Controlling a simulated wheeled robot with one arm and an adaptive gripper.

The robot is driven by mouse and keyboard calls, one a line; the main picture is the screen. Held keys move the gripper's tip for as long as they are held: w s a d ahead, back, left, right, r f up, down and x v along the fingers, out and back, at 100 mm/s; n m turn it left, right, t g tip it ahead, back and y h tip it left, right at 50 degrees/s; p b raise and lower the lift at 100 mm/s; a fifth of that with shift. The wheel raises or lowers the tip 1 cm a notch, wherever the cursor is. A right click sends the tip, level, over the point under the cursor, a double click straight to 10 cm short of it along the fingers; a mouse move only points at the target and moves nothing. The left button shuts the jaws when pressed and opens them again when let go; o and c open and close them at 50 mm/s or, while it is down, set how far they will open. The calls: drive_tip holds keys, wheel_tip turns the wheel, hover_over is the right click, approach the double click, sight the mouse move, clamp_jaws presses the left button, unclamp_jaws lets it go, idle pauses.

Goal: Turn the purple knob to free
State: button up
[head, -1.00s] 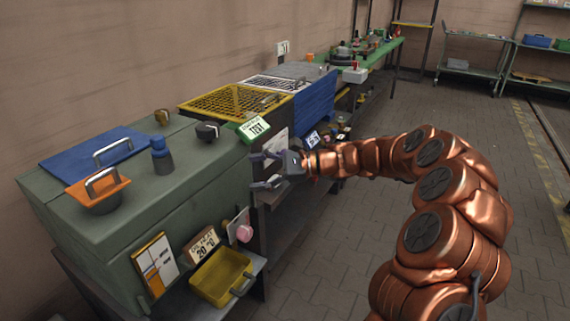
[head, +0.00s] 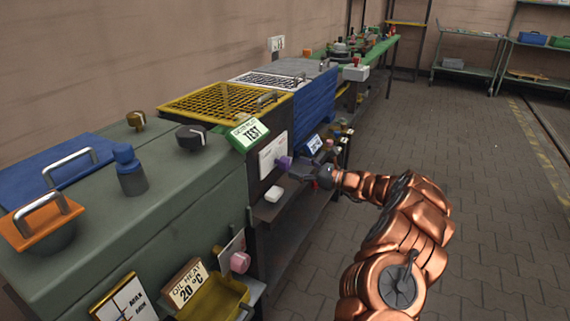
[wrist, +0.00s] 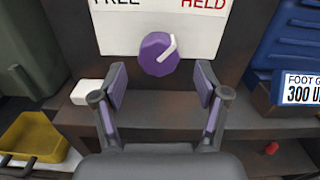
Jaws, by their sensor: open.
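The purple knob (wrist: 157,54) is on a white plate (wrist: 200,28) marked FREE at left and HELD at right. Its white pointer line slants up and right, toward HELD. In the head view the knob (head: 284,162) sticks out from the plate (head: 272,155) on the dark front under the yellow grating. My gripper (wrist: 161,82) is open, its two purple-padded fingers spread on either side below the knob. Nothing is between them, and they appear apart from the knob. In the head view my gripper (head: 308,168) is just right of the knob.
A white block (head: 274,194) sits on the ledge below the plate. A pink knob (head: 240,262) and a yellow bin (head: 215,300) are nearer on the green cabinet. A blue unit (wrist: 295,45) with a FOOT sign (wrist: 301,88) is at right. The paved floor right of the benches is clear.

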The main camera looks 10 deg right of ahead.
sight(289, 165)
drive_tip(key=shift+x, duration=2.8)
drive_tip(key=shift+s+b, duration=0.1)
drive_tip(key=shift+b, duration=0.2)
drive_tip(key=c, duration=1.2)
